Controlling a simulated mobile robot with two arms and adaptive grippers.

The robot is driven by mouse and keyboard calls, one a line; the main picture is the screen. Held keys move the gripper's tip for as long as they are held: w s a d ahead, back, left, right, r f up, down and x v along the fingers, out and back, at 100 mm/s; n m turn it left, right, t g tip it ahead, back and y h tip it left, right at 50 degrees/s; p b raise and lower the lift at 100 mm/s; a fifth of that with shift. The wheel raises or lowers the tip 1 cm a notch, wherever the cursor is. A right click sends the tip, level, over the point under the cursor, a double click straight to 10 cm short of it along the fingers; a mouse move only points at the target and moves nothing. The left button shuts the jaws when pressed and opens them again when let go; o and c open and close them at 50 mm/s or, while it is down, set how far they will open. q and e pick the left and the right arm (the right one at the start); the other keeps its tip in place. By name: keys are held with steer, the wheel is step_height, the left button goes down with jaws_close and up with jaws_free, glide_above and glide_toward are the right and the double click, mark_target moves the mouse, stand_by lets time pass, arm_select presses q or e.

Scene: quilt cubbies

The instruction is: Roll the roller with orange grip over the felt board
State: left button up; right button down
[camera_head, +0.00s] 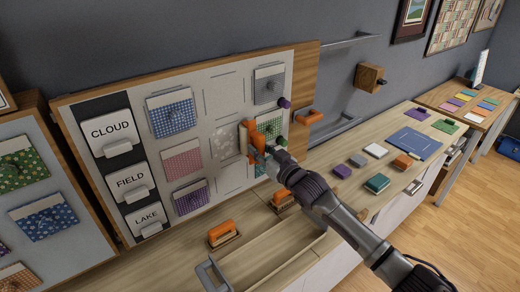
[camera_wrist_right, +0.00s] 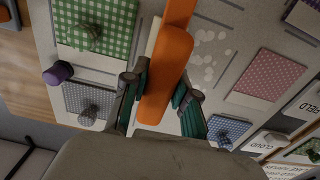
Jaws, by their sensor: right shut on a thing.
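The orange grip (camera_head: 251,139) of the held roller stands in front of the felt board (camera_head: 228,95), right of its middle. My right gripper (camera_head: 268,152) is shut on this grip. In the right wrist view the orange grip (camera_wrist_right: 166,72) runs up between the two fingers of my right gripper (camera_wrist_right: 160,98). The roller's working end cannot be made out, and I cannot tell whether it touches the board. A patch of pale spots (camera_head: 223,143) shows on the board just left of the grip; it also shows in the wrist view (camera_wrist_right: 207,48). My left gripper is out of view.
Orange-handled tools (camera_head: 222,233) stand on the wooden counter below, beside a shallow wooden tray (camera_head: 262,262). A blue mat (camera_head: 414,143) and small blocks lie to the right.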

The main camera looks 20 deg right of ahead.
steer(key=shift+s+a+p, duration=0.2)
steer(key=shift+a, duration=0.35)
steer(key=shift+s+a+p, duration=0.2)
steer(key=shift+a, duration=0.35)
steer(key=shift+s+a+p, duration=0.2)
steer(key=shift+a, duration=0.3)
steer(key=shift+s+a+p, duration=0.15)
steer(key=shift+a, duration=0.35)
steer(key=shift+a, duration=0.1)
steer(key=shift+s+a+p, duration=0.15)
steer(key=shift+s+a, duration=0.05)
steer(key=shift+a, duration=0.3)
steer(key=shift+s+a+p, duration=0.15)
steer(key=shift+s+a, duration=0.05)
steer(key=shift+a, duration=0.25)
steer(key=shift+a, duration=0.1)
steer(key=shift+s+a, duration=0.35)
steer(key=shift+a, duration=0.55)
